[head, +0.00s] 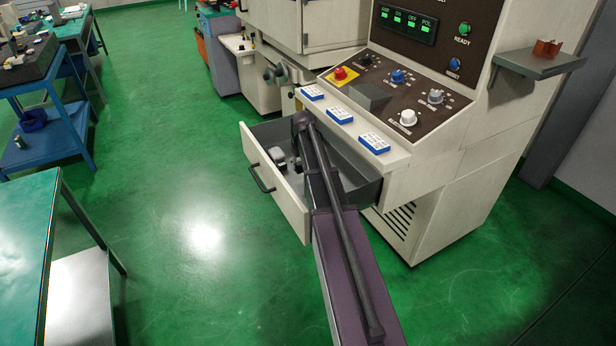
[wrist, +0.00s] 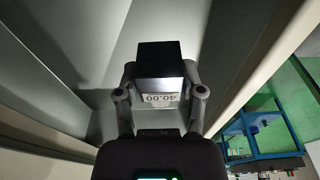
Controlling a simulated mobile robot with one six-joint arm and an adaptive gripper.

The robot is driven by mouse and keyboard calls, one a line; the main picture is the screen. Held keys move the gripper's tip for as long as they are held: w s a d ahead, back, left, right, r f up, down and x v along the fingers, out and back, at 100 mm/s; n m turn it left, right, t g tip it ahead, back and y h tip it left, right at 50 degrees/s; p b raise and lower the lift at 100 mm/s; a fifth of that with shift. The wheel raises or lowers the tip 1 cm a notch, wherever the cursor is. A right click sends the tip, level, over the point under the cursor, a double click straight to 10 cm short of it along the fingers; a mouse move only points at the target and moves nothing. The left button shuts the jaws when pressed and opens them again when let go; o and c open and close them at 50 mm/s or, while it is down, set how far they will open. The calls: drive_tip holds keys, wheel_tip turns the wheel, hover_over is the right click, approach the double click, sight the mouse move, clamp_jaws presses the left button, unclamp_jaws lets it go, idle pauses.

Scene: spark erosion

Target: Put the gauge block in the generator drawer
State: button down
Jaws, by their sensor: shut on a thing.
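The gauge block (wrist: 160,58) is in the middle of the wrist view, with a dark, smooth face and a pale lower face marked 40.00, upside down. My gripper (wrist: 160,94) is shut on it, one finger on each side. The generator drawer (head: 286,196) is pulled open in the head view, with a cream front, a black handle and a grey interior. My arm reaches over it and hides part of the inside. In the wrist view, grey drawer surfaces (wrist: 75,45) lie around the block. I cannot tell whether the block touches the drawer floor.
The generator's sloping control panel (head: 395,88) rises behind the drawer. Several blue-and-white blocks (head: 340,114) lie on the ledge just above it. A small side shelf (head: 538,63) juts out at right. A green-topped table (head: 28,240) stands at left, with open floor between.

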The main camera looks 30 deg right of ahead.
drive_tip(key=shift+w+f, duration=0.1)
drive_tip(key=shift+f, duration=0.35)
drive_tip(key=shift+a+r, duration=0.1)
drive_tip(key=shift+a, duration=0.05)
drive_tip(key=shift+w, duration=0.1)
drive_tip(key=shift+f+b, duration=0.2)
drive_tip(key=shift+b, duration=0.15)
drive_tip(key=b, duration=0.6)
hover_over(299, 192)
wheel_tip(299, 192, down, 6)
drive_tip(key=shift+f+b, duration=1.85)
drive_tip(key=shift+f, duration=0.05)
drive_tip(key=shift+f, duration=0.15)
